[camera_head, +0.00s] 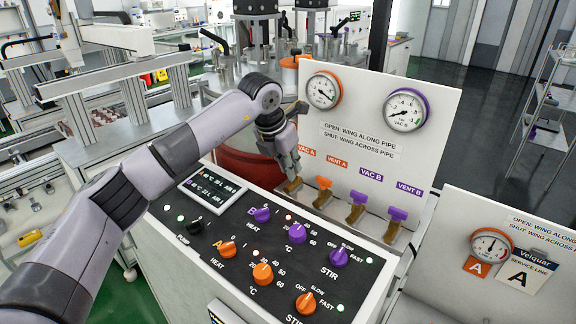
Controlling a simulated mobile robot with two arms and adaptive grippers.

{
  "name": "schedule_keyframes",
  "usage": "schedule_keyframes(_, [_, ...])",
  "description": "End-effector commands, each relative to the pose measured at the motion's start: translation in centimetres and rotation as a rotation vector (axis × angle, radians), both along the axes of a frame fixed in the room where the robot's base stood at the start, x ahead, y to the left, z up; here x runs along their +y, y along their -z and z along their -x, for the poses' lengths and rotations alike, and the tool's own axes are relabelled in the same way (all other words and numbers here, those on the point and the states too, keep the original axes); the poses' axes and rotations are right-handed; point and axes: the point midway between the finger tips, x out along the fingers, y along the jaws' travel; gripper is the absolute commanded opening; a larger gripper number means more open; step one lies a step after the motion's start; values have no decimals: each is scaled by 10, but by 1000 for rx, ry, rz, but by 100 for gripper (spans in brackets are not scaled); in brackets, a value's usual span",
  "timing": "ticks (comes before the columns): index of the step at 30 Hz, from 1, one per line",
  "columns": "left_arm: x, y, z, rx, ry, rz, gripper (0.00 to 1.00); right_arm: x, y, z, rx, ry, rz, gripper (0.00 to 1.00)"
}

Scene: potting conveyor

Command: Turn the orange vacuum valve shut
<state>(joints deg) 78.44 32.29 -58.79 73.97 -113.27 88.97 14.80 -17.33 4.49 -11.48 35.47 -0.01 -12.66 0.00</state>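The panel labelled VAC A, VENT A, VAC B and VENT B (378,140) stands behind a row of brass valves. My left gripper (291,172) points down at the leftmost valve, the one under the VAC A label. Only that valve's brass body (290,186) shows below the fingers. The orange wing is hidden by the gripper, so its angle cannot be told. I cannot tell whether the fingers are closed on it. My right gripper is not in view.
Right of my gripper are the orange VENT A valve (324,183), the purple VAC B valve (357,198) and the purple VENT B valve (396,214). A black control panel with knobs (260,240) lies in front. Gauges (323,90) sit above.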

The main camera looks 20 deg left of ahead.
Motion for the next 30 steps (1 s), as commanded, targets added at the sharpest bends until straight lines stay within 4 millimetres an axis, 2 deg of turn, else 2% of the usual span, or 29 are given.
schedule_keyframes(6, [0,0,0,0,0,0,0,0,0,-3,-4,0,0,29])
schedule_keyframes(20, [0,0,0,-1,-12,0,0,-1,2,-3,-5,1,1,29])
schedule_keyframes(30, [-5,2,1,-4,-175,-1,0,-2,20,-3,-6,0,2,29])
